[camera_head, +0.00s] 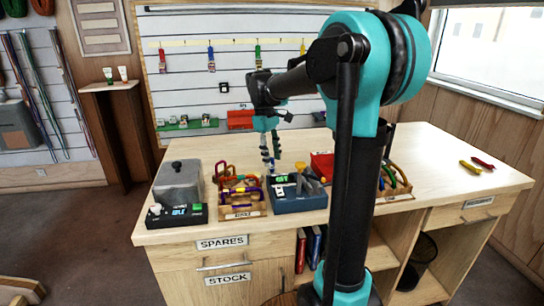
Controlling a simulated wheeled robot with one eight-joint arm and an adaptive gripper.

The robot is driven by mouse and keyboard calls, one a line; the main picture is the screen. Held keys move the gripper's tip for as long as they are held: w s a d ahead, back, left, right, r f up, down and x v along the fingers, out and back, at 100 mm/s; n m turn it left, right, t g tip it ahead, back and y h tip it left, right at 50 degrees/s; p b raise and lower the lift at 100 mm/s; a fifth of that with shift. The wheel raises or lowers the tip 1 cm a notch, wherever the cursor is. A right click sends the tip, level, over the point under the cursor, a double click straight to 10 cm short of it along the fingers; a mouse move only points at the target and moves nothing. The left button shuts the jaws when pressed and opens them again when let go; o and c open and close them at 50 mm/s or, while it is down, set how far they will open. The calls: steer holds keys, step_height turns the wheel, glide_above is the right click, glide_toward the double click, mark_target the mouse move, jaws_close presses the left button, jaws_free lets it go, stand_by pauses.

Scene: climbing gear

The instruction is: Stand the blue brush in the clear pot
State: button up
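My gripper (271,160) points down over the worktop, behind the wooden tray and the blue bin. Its two fingers look apart, with nothing seen between them. I cannot make out the blue brush for certain. A small blue item (211,59) hangs on the back wall in a row with red, green and yellow ones, too small to tell whether it is a brush. I cannot make out the clear pot for certain; my arm hides part of the worktop.
On the worktop (440,150) stand a grey lidded box (179,184), a black device (177,216), a wooden tray (242,212) of coloured gear, a blue bin (299,205) and a red box (322,164). Yellow (470,168) and red (484,163) items lie right. The right-middle worktop is clear.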

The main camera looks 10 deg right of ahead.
steer(key=shift+r, duration=0.1)
step_height(320, 180, up, 12)
steer(key=a, duration=0.1)
steer(key=shift+w+a, duration=0.35)
steer(key=shift+w, duration=0.05)
steer(key=shift+s+f, duration=0.1)
steer(key=shift+f, duration=0.1)
stand_by(0.4)
